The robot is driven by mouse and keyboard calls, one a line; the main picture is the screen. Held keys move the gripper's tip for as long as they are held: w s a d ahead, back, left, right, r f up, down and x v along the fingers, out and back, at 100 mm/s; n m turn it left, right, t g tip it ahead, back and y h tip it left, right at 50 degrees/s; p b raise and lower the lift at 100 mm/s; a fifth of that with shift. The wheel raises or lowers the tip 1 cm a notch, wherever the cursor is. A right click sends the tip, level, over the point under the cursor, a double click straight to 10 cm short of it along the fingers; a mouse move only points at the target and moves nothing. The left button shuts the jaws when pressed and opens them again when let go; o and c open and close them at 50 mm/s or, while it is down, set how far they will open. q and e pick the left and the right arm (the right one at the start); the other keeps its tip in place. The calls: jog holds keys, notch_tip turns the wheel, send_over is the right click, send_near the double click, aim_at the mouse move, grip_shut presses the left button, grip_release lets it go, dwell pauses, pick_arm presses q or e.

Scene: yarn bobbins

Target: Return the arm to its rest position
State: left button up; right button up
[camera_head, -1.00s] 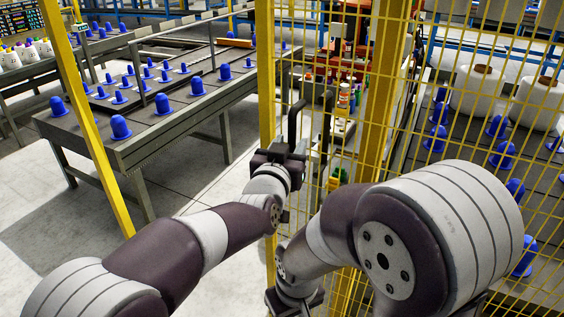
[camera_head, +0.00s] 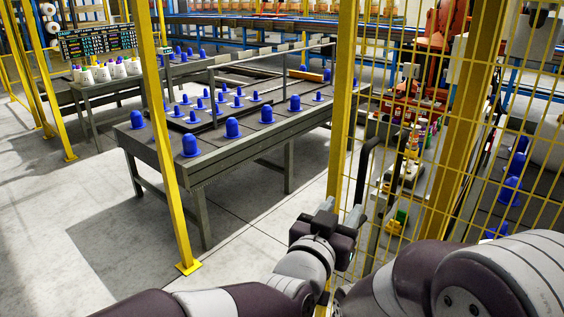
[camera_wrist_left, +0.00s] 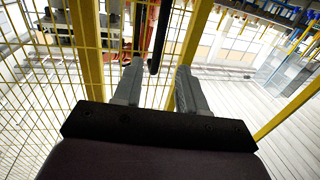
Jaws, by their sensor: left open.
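My left arm comes in from the bottom of the head view. Its gripper (camera_head: 341,208) is raised just in front of the yellow mesh fence, with no object seen in it. In the left wrist view the two grey fingers (camera_wrist_left: 158,70) stand apart with an empty gap between them. A dark bar shows beyond that gap. My right arm (camera_head: 440,285) fills the lower right corner of the head view, and its gripper is out of the frame.
Yellow mesh fence (camera_head: 455,130) and its posts stand close ahead and to the right. A grey table (camera_head: 230,162) with several blue bobbins stands beyond, left of centre. A yellow post (camera_head: 168,130) stands before it. Grey floor (camera_head: 110,255) is clear at lower left.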

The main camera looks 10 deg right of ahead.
pick_arm(q)
jog(key=w+a+f+n+g+y, duration=0.2)
jog(key=a+f+y, duration=0.2)
jog(key=a+f, duration=0.45)
jog(key=w+a+f+n+g+y, duration=0.1)
jog(key=a+f+g+y, duration=0.15)
jog(key=a+f, duration=0.6)
jog(key=s+a+f+n+g+y, duration=0.35)
jog(key=s+a, duration=0.45)
jog(key=a, duration=0.3)
jog(key=s+a+f+n+g+y, duration=0.2)
jog(key=s+a+f+g, duration=0.3)
jog(key=s+a, duration=0.5)
notch_tip(320, 180, up, 16)
jog(key=w+p, duration=0.2)
jog(key=p, duration=1.3)
jog(key=shift+a+t+p, duration=0.35)
jog(key=shift+a+t, duration=0.05)
jog(key=shift+a, duration=0.05)
jog(key=shift+w+r+m, duration=0.1)
jog(key=shift+r+m, duration=0.05)
jog(key=shift+m, duration=0.1)
